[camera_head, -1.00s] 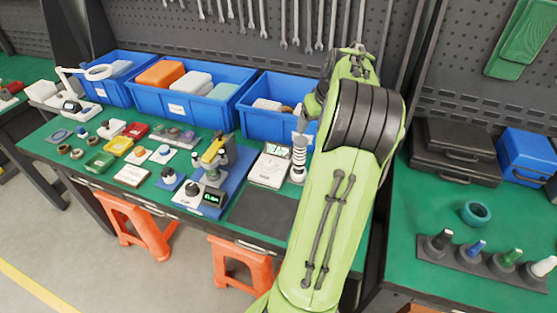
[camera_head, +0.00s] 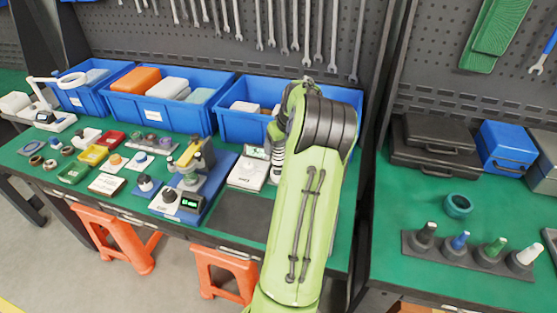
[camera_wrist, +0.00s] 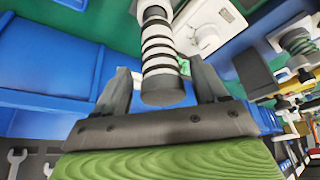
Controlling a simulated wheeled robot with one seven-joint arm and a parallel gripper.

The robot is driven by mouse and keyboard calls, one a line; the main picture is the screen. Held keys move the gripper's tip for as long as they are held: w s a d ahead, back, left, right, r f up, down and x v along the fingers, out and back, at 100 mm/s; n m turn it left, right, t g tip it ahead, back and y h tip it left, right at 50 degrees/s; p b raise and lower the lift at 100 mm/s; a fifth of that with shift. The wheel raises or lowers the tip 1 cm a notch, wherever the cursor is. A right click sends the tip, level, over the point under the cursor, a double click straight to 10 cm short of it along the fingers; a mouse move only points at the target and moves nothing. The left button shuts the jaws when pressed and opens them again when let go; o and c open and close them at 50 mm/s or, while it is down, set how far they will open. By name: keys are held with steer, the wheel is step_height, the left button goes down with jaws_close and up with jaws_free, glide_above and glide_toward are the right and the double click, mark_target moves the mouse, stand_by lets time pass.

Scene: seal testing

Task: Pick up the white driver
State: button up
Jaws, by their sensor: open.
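The white driver (camera_head: 523,257) stands at the right end of a dark holder (camera_head: 470,254) on the right bench, in the head view. Black, blue and green drivers stand in a row to its left. The wrist view does not show it. My gripper (camera_wrist: 158,68) is open in the wrist view, with its two dark fingers apart. A ringed black-and-white post (camera_wrist: 158,45) shows between and beyond the fingers; I cannot tell how far off it is. In the head view my arm hides most of the gripper, over the left bench, well left of the driver.
A teal ring (camera_head: 458,205) lies behind the holder. Black cases (camera_head: 433,148) and a blue box (camera_head: 505,148) stand at the back of the right bench. Blue bins (camera_head: 160,110) line the left bench. A dark upright divides the benches. The green surface left of the holder is clear.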

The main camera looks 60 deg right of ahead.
steer(key=x, duration=0.4)
steer(key=shift+b, duration=0.35)
steer(key=shift+s+a+r, duration=0.1)
steer(key=shift+r, duration=0.05)
steer(key=shift+c, duration=0.6)
steer(key=c, duration=1.1)
steer(key=shift+r, duration=0.15)
